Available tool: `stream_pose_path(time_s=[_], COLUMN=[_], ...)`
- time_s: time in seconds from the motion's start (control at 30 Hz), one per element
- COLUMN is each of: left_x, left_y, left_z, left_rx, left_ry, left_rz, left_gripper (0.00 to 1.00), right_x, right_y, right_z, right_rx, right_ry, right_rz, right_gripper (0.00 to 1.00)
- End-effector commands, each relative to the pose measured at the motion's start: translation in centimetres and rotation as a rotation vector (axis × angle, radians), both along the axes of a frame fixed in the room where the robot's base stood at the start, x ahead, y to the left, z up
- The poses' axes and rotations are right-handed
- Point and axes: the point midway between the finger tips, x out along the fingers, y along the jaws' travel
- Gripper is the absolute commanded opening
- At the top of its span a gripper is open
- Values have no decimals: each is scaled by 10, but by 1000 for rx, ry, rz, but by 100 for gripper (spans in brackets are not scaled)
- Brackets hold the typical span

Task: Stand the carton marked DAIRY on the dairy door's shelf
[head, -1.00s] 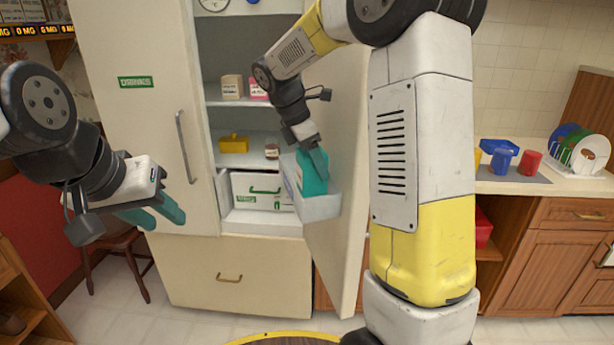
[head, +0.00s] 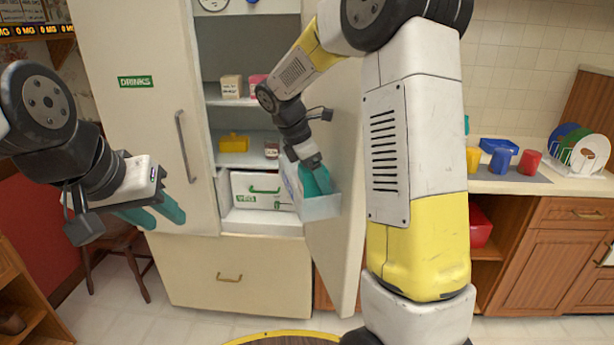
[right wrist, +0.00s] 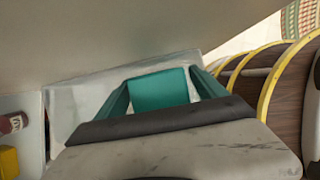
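A teal carton (right wrist: 158,92) sits between the teal fingers of my right gripper in the right wrist view, with a finger against each side. In the head view the right gripper (head: 316,180) points down into the pale door shelf (head: 321,208) on the inside of the open right fridge door (head: 340,240). The carton's lower part is hidden by the shelf wall and fingers, and no DAIRY marking is readable. I cannot tell whether its base touches the shelf floor. My left gripper (head: 150,216) is open and empty before the closed door marked DRINKS (head: 136,82).
Inside the fridge are small cartons (head: 231,86), a yellow butter-like block (head: 233,143), a jar (head: 271,150) and a white drawer (head: 262,187). A chair (head: 115,250) stands at left. Cups (head: 501,160) and a plate rack (head: 585,152) are on the right counter.

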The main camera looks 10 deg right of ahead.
Motion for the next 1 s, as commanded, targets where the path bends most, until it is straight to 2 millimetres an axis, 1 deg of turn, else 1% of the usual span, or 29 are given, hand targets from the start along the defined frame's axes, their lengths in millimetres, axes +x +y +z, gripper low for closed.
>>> stream_pose_path(time_s=[0.17,0.27,0.37,0.6,0.73,0.83,1.0], left_x=[0,0,0,0,0,0,0], left_y=[0,0,0,0,0,0,0], left_z=[0,0,0,0,0,0,0], left_rx=[0,0,0,0,0,0,0], left_ry=[0,0,0,0,0,0,0], left_rz=[0,0,0,0,0,0,0], left_gripper=[36,36,36,36,36,36,36], right_x=[0,0,1,-2,-3,-3,-7], right_y=[0,1,6,26,36,41,44], right_z=[1,5,17,65,88,101,114], right_rx=[0,0,0,1,1,1,8], right_ry=[0,-2,-4,-5,-4,-4,-9], right_rz=[0,1,2,1,2,2,-11], right_gripper=[81,81,81,81,81,81,81])
